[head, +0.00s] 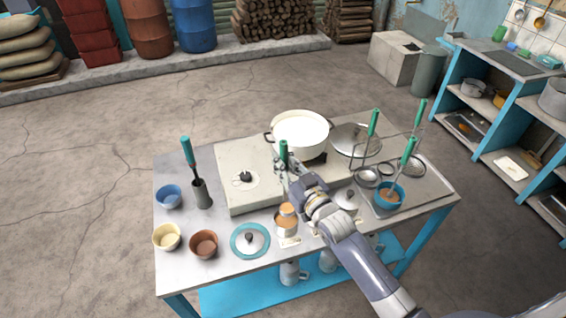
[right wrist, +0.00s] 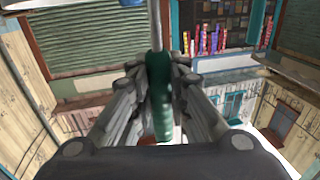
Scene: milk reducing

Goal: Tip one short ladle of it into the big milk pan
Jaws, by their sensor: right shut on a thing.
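The big milk pan (head: 312,154), wide and two-handled, sits on the burner at the back of the table with white milk inside. My right gripper (head: 286,168) is at the pan's near side, shut on the green handle (head: 283,149) of a utensil. The right wrist view shows the green handle (right wrist: 160,95) between the fingers, with a thin metal shaft running up from it. The utensil's working end is hidden, so I cannot tell whether it is a ladle or holds anything. My left gripper is out of view.
A blue bowl (head: 378,203) with brown contents and a green-handled utensil stands right of my arm. A pot lid (head: 343,137) lies right of the pan. A jar (head: 286,222), a teal-rimmed lid (head: 237,252) and small bowls (head: 166,237) line the table's front and left.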

